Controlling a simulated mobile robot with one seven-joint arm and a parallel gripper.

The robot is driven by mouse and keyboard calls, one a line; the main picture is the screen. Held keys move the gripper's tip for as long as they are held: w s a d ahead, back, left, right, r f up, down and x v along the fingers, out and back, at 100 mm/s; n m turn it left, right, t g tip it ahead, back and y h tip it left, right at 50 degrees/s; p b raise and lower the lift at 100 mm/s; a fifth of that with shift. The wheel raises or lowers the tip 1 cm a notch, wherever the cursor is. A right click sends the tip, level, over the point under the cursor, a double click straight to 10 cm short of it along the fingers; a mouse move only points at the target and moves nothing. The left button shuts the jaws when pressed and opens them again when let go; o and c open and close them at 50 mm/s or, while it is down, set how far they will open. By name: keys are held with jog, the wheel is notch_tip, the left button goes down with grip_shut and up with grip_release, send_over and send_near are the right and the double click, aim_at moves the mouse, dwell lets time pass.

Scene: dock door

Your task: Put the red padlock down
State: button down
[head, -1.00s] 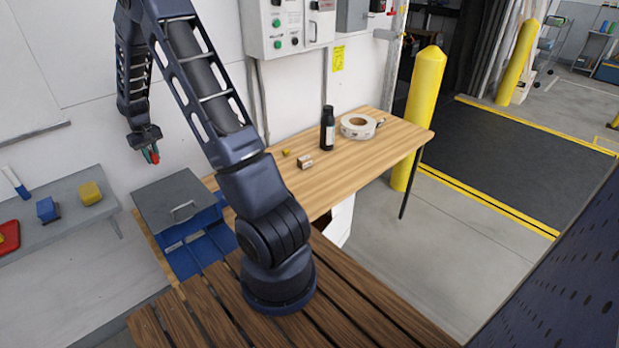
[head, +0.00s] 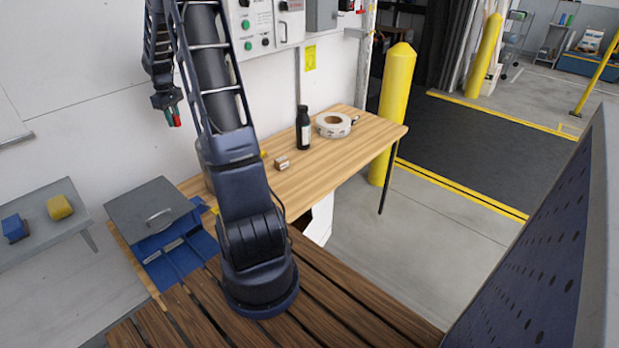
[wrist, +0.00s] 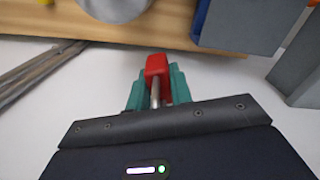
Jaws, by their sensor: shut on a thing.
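My gripper (head: 172,112) hangs in the air at the upper left of the head view, in front of the white wall. Its green fingers are shut on the red padlock (head: 177,121). In the wrist view the padlock's red body (wrist: 157,65) sticks out beyond the green fingertips (wrist: 157,88), with its metal shackle between them. The padlock touches no surface that I can see.
A wooden table (head: 350,155) holds a black bottle (head: 303,130), a tape roll (head: 334,125) and a small box (head: 282,163). A blue bin with a grey lid (head: 135,205) stands to its left. A grey shelf (head: 35,245) holds blue and yellow blocks. A yellow bollard (head: 398,90) stands right.

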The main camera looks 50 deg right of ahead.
jog(key=s+d, duration=0.4)
jog(key=d, duration=0.7)
jog(key=m, duration=0.4)
send_over(310, 176)
notch_tip(310, 176, down, 11)
notch_tip(310, 176, down, 19)
jog(key=shift+a+f, duration=0.1)
jog(key=shift+f, duration=0.15)
jog(key=c, duration=1.4)
grip_release()
jog(key=shift+c, duration=0.2)
jog(key=shift+o, duration=0.9)
